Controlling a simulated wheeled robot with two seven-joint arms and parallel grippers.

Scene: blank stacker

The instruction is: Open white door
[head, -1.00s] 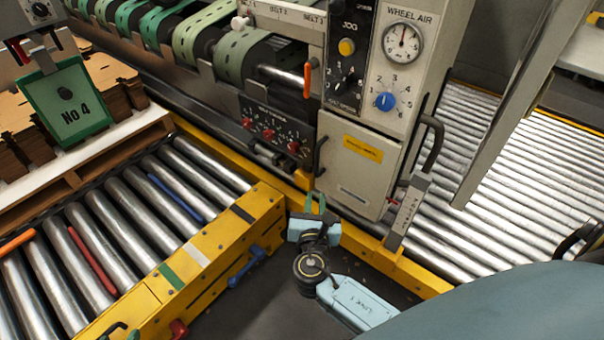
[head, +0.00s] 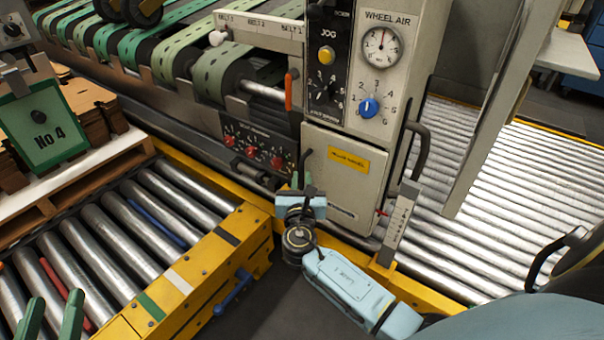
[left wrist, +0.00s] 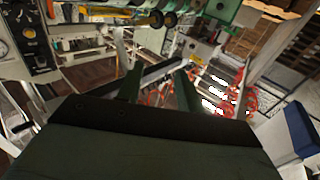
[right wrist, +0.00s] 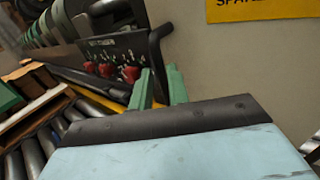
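The white door (head: 345,180) is a pale panel with a yellow label (head: 348,159), low on the machine's front, and looks shut. Its dark bar handle (head: 303,162) is on the left side and also shows in the right wrist view (right wrist: 154,50). My right gripper (head: 301,180) is at the handle's lower end. Its green fingers (right wrist: 160,88) are apart, with the handle's lower part between them; whether they touch it I cannot tell. My left gripper (head: 50,318) is open and empty at the lower left of the head view, above the rollers, far from the door.
A control panel with a gauge (head: 381,46) and blue knob (head: 368,107) is above the door. A black curved bar (head: 417,150) and a scale plate (head: 399,222) stand to its right. Roller conveyors (head: 150,215) lie left and right (head: 480,170). Yellow rails edge the floor.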

